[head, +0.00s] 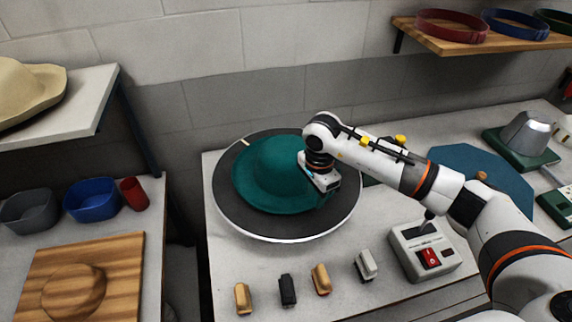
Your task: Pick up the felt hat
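The teal felt hat (268,172) lies brim down on a dark round turntable (240,222) with a pale edge, crown up. My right gripper (322,182) points down at the right side of the hat, over or at its brim. Its body hides that part of the brim and its own fingertips, so I cannot tell whether it is open or shut, or whether it touches the felt. My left gripper is not in view.
Several small brushes or blocks (288,290) lie along the table's front. A white control box with a red switch (424,252) stands right of them, below my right arm. A beige hat (28,90) sits on a left shelf. Ring-shaped bands (452,26) lie on a wooden shelf.

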